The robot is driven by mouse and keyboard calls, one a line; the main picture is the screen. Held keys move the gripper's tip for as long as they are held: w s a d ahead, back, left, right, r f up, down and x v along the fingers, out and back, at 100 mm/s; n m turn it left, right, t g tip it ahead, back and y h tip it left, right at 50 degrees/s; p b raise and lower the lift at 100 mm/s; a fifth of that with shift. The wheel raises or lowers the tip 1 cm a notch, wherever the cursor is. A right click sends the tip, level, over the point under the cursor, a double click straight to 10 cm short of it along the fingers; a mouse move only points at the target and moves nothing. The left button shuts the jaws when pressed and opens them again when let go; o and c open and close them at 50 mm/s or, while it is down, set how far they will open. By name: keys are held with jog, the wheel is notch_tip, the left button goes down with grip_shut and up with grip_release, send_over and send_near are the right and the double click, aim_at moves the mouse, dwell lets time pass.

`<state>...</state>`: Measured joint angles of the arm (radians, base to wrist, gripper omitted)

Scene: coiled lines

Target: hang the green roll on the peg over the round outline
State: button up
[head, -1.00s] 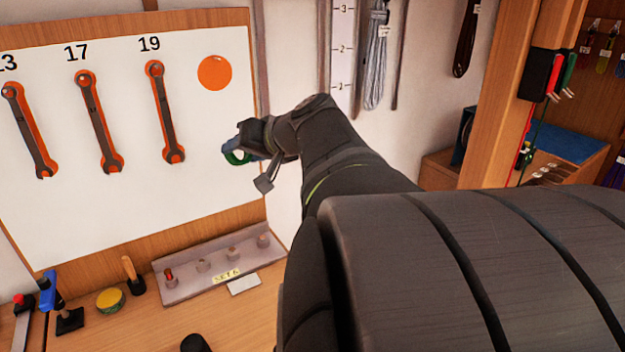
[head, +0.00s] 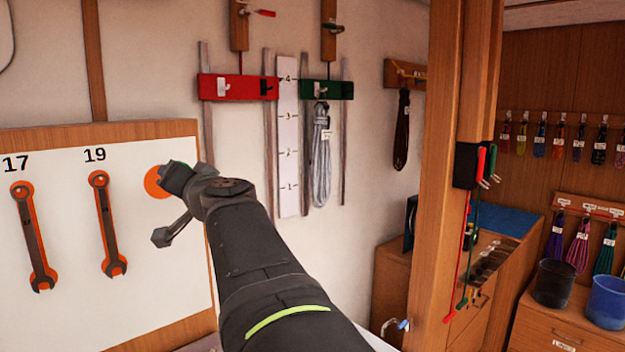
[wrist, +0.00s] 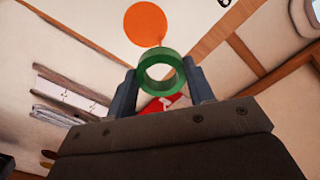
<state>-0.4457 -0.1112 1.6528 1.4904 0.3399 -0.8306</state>
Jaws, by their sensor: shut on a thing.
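My gripper (head: 178,180) is at the white board's upper right, in front of the orange round outline (head: 155,183), and covers its right part in the head view. In the wrist view my gripper (wrist: 163,88) is shut on the green roll (wrist: 161,102), a ring with its open hole facing the camera. The roll is between the two fingers. The orange outline (wrist: 146,22) shows just above the roll in that view. I cannot make out the peg clearly. In the head view the roll is mostly hidden by the gripper.
Wrenches hang on the board under 17 (head: 34,237) and 19 (head: 107,222), left of my gripper. Red (head: 238,87) and green (head: 328,90) hook rails are on the wall to the right, with a grey coiled line (head: 321,155). A wooden post (head: 450,150) stands further right.

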jog(key=f+x, duration=0.1)
jog(key=x, duration=0.8)
dwell(0.8)
jog(key=shift+f, duration=0.15)
dwell(0.4)
jog(key=o, duration=1)
jog(key=v, duration=0.8)
